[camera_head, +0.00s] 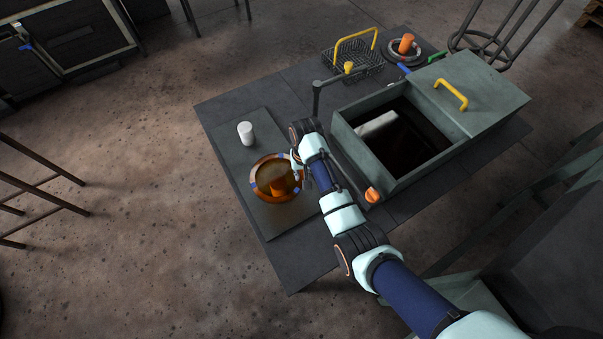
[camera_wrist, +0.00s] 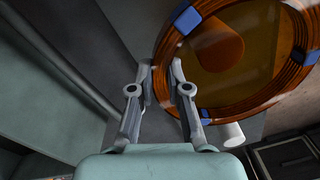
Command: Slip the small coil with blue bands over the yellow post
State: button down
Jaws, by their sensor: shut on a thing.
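The coil is a copper-orange ring with blue bands (camera_head: 256,172), over the grey board on the left of the table. It also shows in the wrist view (camera_wrist: 268,104). My gripper (camera_head: 297,160) is shut on its near rim; the fingers (camera_wrist: 163,72) pinch its edge in the wrist view. An orange post (camera_head: 284,186) shows inside the ring's outline, and through the ring in the wrist view (camera_wrist: 215,45). I cannot tell whether the ring is around it or above it. I see no clearly yellow post on the board; a small yellow knob (camera_head: 348,67) is at the back.
A white post (camera_head: 246,133) stands on the board (camera_head: 240,158) behind the coil. An open grey bin (camera_head: 372,155) with a lid and yellow handle (camera_head: 451,94) stands right of my arm. A wire basket (camera_head: 362,66) and another orange post (camera_head: 406,44) with a grey ring are at the back.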

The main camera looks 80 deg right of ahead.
aim_at(302, 191)
jog(key=shift+f+b, duration=0.75)
jog(key=shift+f, duration=0.1)
jog(key=shift+f+b, duration=2.3)
jog(key=shift+f, duration=2.15)
jog(key=c, duration=1.1)
grip_release()
jog(key=shift+d, duration=0.1)
jog(key=shift+o, duration=0.2)
jog(key=r, duration=1.2)
jog(key=shift+s, duration=0.2)
